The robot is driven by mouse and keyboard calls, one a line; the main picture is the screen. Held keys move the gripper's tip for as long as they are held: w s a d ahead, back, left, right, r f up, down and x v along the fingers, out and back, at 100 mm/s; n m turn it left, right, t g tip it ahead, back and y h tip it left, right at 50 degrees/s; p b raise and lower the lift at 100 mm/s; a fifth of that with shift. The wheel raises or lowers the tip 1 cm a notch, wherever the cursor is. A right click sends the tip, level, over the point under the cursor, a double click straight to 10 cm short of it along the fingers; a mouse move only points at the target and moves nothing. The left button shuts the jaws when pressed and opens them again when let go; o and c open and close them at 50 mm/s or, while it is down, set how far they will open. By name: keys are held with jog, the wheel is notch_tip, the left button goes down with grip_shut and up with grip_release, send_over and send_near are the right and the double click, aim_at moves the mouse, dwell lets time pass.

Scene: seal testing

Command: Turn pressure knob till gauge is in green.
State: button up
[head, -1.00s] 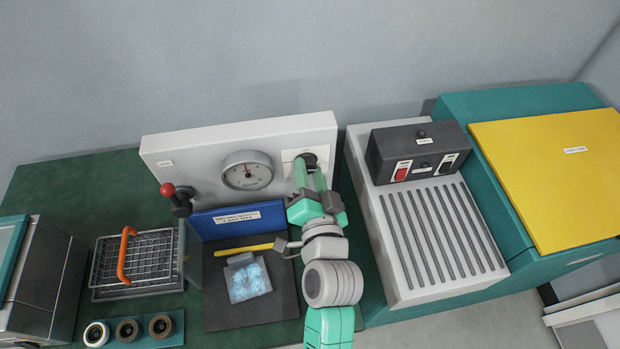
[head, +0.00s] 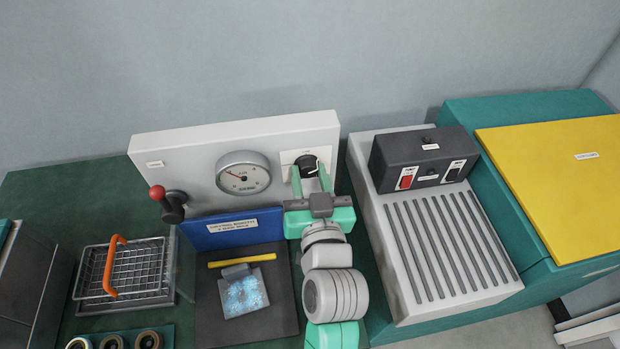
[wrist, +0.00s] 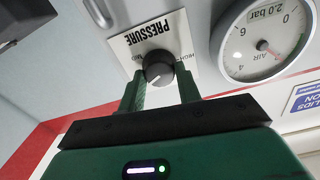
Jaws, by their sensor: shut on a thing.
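The dark round pressure knob (head: 306,165) is on a white plate at the right of the grey panel. It also shows in the wrist view (wrist: 158,66), between my gripper's two green fingers, with a white pointer mark. My gripper (head: 311,176) is shut on the knob, one finger on each side. The round gauge (head: 243,173) is left of the knob. Its needle points up and left in the head view. In the wrist view the gauge (wrist: 264,40) appears upside down, with a red needle.
A red-knobbed lever (head: 172,204) stands on the panel's left. Below are a blue sign (head: 222,229) and a black plate (head: 215,318) with a bag. A wire basket (head: 125,270) is at left. A black switch box (head: 420,158) stands at right.

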dwell(0.5)
jog(key=o, duration=1)
jog(key=shift+c, duration=0.2)
jog(key=s+d, duration=0.1)
jog(key=s, duration=0.6)
jog(key=shift+s+p, duration=0.35)
jog(key=shift+p, duration=0.05)
jog(key=shift+d, duration=0.1)
